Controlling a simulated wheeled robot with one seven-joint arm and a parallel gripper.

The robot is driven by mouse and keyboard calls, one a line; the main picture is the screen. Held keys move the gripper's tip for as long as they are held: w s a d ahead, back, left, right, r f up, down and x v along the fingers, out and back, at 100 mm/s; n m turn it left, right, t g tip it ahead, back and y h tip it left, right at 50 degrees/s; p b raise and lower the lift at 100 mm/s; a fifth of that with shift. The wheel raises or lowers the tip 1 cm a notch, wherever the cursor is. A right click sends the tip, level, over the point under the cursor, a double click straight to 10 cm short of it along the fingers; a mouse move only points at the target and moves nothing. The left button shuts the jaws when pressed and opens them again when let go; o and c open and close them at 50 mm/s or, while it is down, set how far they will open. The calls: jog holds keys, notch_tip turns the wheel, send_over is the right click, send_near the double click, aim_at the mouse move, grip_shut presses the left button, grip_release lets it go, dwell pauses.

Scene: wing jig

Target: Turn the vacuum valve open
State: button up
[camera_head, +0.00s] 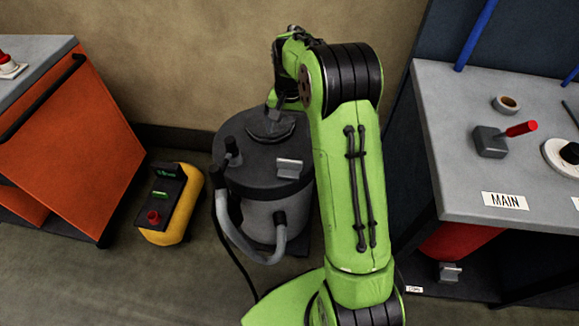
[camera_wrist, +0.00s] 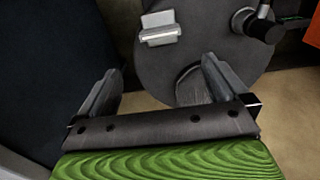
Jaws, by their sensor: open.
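A grey block with a red lever handle (camera_head: 519,129), which looks like a valve, sits on the grey bench top at right, behind the MAIN label (camera_head: 504,201). The handle points right and slightly up in the picture. My gripper (camera_wrist: 162,82) is open and empty in the wrist view. Its fingers are over or beside the dark round lid of a shop vacuum (camera_wrist: 180,50); the gap to the lid cannot be told. In the head view the vacuum (camera_head: 262,185) stands on the floor, and my gripper is mostly hidden behind my arm. The valve is not in the wrist view.
The grey bench (camera_head: 450,110) also holds a tape roll (camera_head: 506,104) and a white disc with a black knob (camera_head: 564,156). A red object (camera_head: 458,240) is under it. An orange cabinet (camera_head: 70,150) and a yellow-black box (camera_head: 170,205) are at left. Floor between box and vacuum is narrow.

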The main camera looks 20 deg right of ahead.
aim_at(289, 161)
notch_tip(289, 161, down, 15)
jog(key=b, duration=0.5)
jog(key=shift+s+f, duration=0.1)
jog(key=c, duration=0.8)
jog(key=shift+c, duration=0.2)
